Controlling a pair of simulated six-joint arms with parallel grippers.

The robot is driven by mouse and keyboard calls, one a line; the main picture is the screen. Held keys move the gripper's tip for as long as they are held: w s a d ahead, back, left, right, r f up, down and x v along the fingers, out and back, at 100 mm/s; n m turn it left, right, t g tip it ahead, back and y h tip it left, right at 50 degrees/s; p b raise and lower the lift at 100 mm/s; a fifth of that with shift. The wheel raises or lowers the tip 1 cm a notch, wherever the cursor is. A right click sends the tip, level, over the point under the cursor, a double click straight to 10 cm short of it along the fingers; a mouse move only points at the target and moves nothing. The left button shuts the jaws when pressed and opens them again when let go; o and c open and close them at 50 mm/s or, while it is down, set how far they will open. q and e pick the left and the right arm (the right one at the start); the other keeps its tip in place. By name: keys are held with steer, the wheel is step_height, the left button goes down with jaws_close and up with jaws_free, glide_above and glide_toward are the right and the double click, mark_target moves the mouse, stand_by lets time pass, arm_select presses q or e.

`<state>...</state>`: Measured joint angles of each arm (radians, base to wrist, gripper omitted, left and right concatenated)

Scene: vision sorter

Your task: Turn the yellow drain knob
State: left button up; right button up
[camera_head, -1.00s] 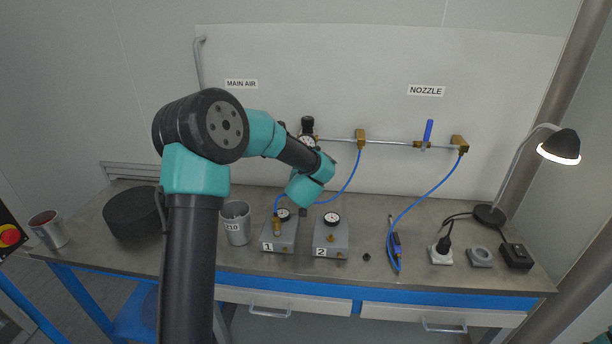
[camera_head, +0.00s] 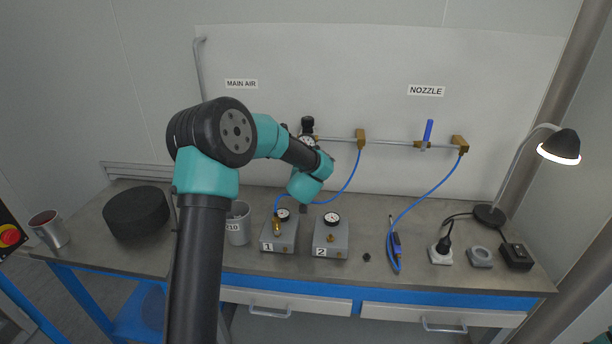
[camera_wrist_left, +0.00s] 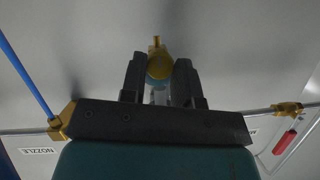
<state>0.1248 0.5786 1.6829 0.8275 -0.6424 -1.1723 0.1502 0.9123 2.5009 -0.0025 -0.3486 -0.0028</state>
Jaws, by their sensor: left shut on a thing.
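The yellow drain knob (camera_wrist_left: 159,67) shows in the left wrist view, with a pale clear part beside it and a small brass fitting above it in the picture. My left gripper (camera_wrist_left: 160,76) has its two dark fingers on either side of the knob, shut on it. In the head view, my left arm reaches to the air unit with a black top and round gauge (camera_head: 307,132) on the back panel. My wrist hides the knob and fingers there.
On the bench stand grey gauge boxes 1 (camera_head: 279,236) and 2 (camera_head: 330,240), a metal cup (camera_head: 238,228), a black round block (camera_head: 136,213) and a lamp (camera_head: 557,147). Blue hoses (camera_head: 420,195) hang from the wall pipe. A red handle (camera_wrist_left: 285,143) shows in the wrist view.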

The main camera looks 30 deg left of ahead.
arm_select(q)
steer(key=shift+c, duration=1)
steer(key=shift+n+h, duration=0.3)
steer(key=shift+n, duration=0.1)
steer(key=shift+s+a+f+n+t+h, duration=0.1)
steer(key=shift+n+t+h, duration=0.65)
steer(key=shift+n, duration=0.75)
steer(key=shift+a+n+t+h, duration=0.15)
steer(key=shift+n+t+h, duration=0.35)
steer(key=shift+n+h, duration=0.7)
steer(key=shift+s+a+f+n+t+h, duration=0.1)
steer(key=shift+n+t+h, duration=0.5)
steer(key=shift+n, duration=1.2)
